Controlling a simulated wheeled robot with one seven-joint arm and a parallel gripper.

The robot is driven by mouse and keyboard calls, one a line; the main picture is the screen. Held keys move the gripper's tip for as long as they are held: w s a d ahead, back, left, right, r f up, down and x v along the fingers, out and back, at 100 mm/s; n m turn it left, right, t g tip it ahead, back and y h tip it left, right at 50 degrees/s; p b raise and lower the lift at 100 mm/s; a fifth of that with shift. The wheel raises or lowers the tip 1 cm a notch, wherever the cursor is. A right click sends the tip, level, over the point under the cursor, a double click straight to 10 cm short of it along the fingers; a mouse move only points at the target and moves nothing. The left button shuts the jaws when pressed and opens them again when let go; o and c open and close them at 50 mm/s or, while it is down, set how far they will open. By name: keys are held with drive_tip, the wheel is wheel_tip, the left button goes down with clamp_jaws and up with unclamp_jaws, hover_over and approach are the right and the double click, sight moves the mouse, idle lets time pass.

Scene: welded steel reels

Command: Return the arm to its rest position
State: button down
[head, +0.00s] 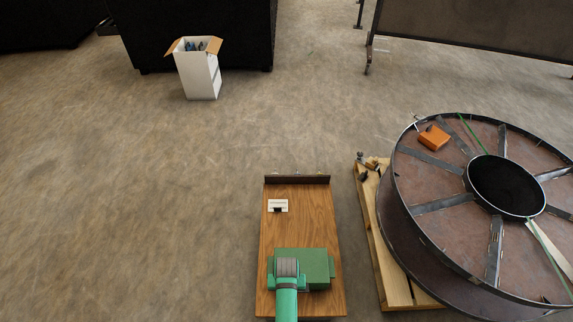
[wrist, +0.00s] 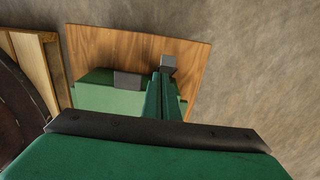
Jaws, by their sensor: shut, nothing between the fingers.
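My gripper shows in the wrist view (wrist: 168,65). Its narrow fingers reach up past the dark crossbar and are closed together with nothing between them. The fingers cannot be made out in the head view. The arm is clear of the large steel reel (head: 430,207), which lies flat to the right.
The reel rests on a wooden pallet (head: 397,288), whose edge also shows at left in the wrist view (wrist: 38,70). An orange box (head: 434,137) sits on the reel. A white carton (head: 198,76) stands at the back left. The floor left of my arm is clear.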

drive_tip(key=shift+r, duration=0.6)
